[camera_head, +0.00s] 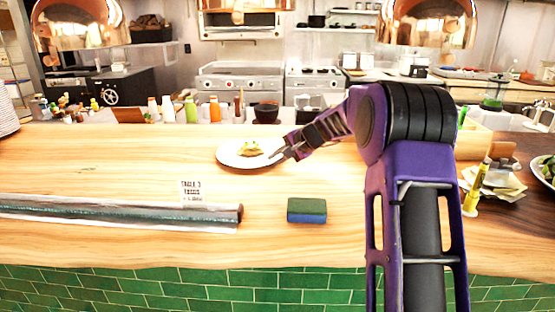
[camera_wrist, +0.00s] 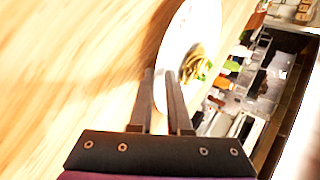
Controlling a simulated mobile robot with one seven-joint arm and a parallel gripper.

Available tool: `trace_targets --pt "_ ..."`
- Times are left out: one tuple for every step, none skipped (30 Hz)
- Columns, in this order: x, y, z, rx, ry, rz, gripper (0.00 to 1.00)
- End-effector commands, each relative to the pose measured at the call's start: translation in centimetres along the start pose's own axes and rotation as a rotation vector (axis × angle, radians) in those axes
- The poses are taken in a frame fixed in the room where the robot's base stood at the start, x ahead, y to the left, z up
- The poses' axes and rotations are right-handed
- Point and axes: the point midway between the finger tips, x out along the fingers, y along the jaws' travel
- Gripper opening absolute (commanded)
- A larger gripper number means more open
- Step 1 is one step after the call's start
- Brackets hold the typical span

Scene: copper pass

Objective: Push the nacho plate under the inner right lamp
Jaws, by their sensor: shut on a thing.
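The nacho plate (camera_head: 230,160), white with a small heap of yellow and green food (camera_head: 250,148), sits flat on the wooden counter left of my arm. My gripper (camera_head: 279,155) is at its right rim, low over the counter. In the wrist view the fingers (camera_wrist: 163,78) are slightly apart, with the edge of the white plate (camera_wrist: 172,50) at their tips, and they are shut on it. A copper lamp (camera_head: 430,22) hangs at the upper right and another (camera_head: 80,24) at the upper left. I cannot tell which is the inner right one.
A blue-and-green sponge (camera_head: 307,210) and a long wrapped roll (camera_head: 120,213) lie nearer the front edge, with a ticket (camera_head: 191,192) behind the roll. Bottles (camera_head: 190,110) and a dark bowl (camera_head: 266,112) line the back. Bare counter lies left of the plate.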

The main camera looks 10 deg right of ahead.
Motion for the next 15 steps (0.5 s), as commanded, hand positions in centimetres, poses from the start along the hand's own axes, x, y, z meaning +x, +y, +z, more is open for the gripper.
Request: trace_targets --pt "0.00 0.12 -0.07 0.002 0.001 0.002 0.00" --pt "0.01 0.11 -0.06 0.002 0.001 0.002 0.00" --pt "0.01 0.11 -0.05 0.002 0.001 0.002 0.00" --pt "0.01 0.11 -0.05 0.002 0.001 0.002 0.00" --pt "0.01 0.11 -0.04 0.002 0.001 0.002 0.00" --pt "0.01 0.11 -0.04 0.002 0.001 0.002 0.00" --pt "0.00 0.11 -0.05 0.001 0.001 0.002 0.00" --pt "0.00 0.11 -0.05 0.002 0.001 0.002 0.00" --pt "0.00 0.11 -0.05 0.002 0.001 0.002 0.00" --pt "0.00 0.12 -0.06 0.002 0.001 0.002 0.00" --pt "0.00 0.12 -0.06 0.002 0.001 0.002 0.00" --pt "0.00 0.12 -0.06 0.002 0.001 0.002 0.00" --pt "0.00 0.12 -0.06 0.002 0.001 0.002 0.00" --pt "0.00 0.12 -0.06 0.002 0.001 0.002 0.19" --pt "0.00 0.12 -0.06 0.002 0.001 0.002 0.27"
